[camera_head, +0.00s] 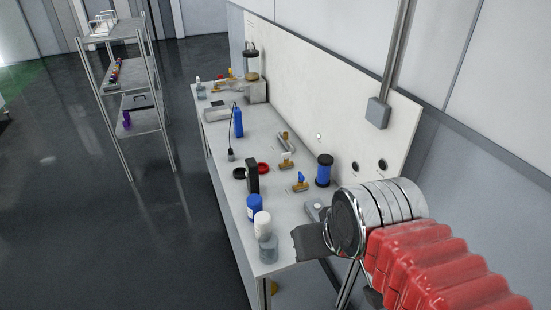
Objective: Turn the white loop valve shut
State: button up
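A small brass valve with a white handle (286,157) is on the grey bench (262,128), beside a silver cylinder. It is small in the head view, so the handle's exact shape and angle are hard to tell. A second brass valve with a blue handle (301,183) is just nearer to me. My gripper (308,243) is at the lower right by the near end of the bench, apart from the white-handled valve and nearer to me. Only a dark finger part shows past the chrome wrist, so its opening is hidden.
A blue-and-black cylinder (324,170) stands right of the valves. A black upright block (252,176), a blue-capped jar (254,207) and a clear jar (268,248) stand along the front edge. A white back panel (310,95) bounds the bench. A shelf rack (131,88) stands left across open floor.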

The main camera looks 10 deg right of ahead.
aim_at(287, 155)
jog(key=u, duration=0.45)
jog(key=k, duration=1.1)
jog(key=u, duration=0.85)
jog(key=i, duration=3)
jog(key=z, duration=0.7)
jog(key=i, duration=0.75)
jog(key=z, duration=0.45)
jog(key=i, duration=0.6)
jog(key=z, duration=0.25)
